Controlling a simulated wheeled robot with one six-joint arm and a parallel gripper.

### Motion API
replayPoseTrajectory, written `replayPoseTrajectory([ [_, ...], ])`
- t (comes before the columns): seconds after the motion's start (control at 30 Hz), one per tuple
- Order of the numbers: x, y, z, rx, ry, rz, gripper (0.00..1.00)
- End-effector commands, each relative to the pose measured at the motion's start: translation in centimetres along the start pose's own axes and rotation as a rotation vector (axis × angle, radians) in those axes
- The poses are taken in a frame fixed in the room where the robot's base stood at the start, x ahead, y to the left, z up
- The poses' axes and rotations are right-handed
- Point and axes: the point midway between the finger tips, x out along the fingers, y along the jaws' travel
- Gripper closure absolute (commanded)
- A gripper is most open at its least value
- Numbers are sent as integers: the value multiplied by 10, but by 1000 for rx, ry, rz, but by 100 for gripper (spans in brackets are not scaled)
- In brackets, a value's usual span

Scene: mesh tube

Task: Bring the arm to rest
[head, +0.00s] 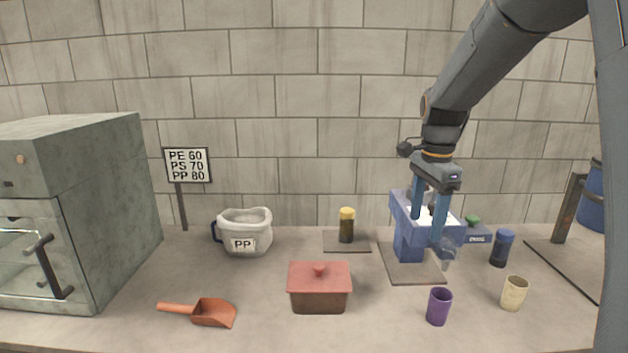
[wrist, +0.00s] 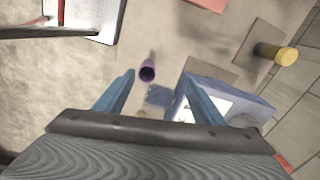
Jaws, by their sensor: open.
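My gripper (head: 427,226) is open and points down in the head view, in front of the blue machine (head: 408,244) on its mat. Its two blue fingers are apart with nothing seen held between them. In the wrist view the open fingers (wrist: 158,78) frame a purple cup (wrist: 147,72) that stands beyond them on the bench. The blue machine also shows in the wrist view (wrist: 258,104), close to the right finger. In the head view the fingers cover part of the machine, and I cannot tell whether they touch it. My arm reaches in from the upper right.
The purple cup (head: 438,306), a cream cup (head: 514,293) and a dark blue-capped jar (head: 502,248) stand near the machine. A red-lidded box (head: 319,288), scoop (head: 213,313), PP bag (head: 244,228), yellow-capped jar (head: 347,226) and oven (head: 90,200) lie left. Bare bench separates them.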

Motion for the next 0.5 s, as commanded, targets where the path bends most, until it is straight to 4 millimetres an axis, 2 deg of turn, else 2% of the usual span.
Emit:
replayPoseTrajectory([
  [0.1, 31, 40, 27, -293, 3, -11, 37],
  [0.3, 79, 113, 66, -800, 18, -33, 37],
  [0.5, 113, 180, 93, -1200, 38, -47, 37],
])
